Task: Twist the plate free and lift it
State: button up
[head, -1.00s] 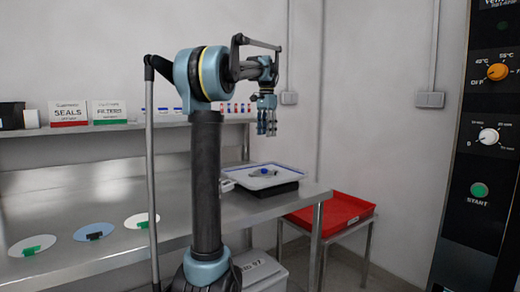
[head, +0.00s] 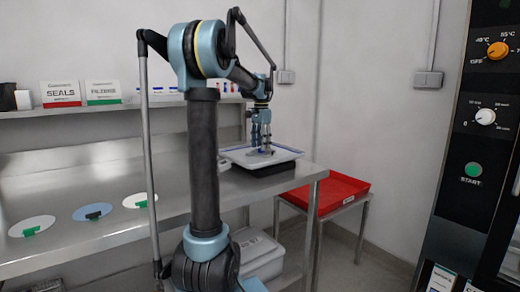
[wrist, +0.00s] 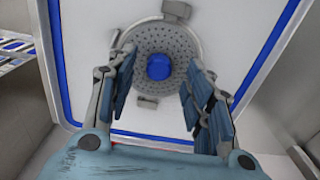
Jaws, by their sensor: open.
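A round grey perforated plate (wrist: 182,45) with a blue knob (wrist: 159,67) at its centre lies in a white tray (wrist: 245,30) with a blue border. Grey tabs stick out at the plate's rim. In the head view the white tray (head: 293,153) sits at the right end of the steel bench, and the plate is mostly hidden by my gripper. My gripper (wrist: 158,72) is open, its fingers spread to the left and right of the knob over the plate. In the head view my gripper (head: 261,150) points straight down over the tray. Finger contact cannot be told.
A red tray (head: 330,190) stands on a low stand right of the bench. Three flat discs with small handles, one of them blue (head: 93,212), lie on the bench at left. SEALS (head: 61,93) and FILTERS boxes stand on the shelf. A control panel rises at right.

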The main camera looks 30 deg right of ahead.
jog(key=shift+f, duration=0.95)
grip_shut()
jog(key=n, duration=0.8)
jog(key=shift+r, duration=0.2)
jog(key=shift+r, duration=3.3)
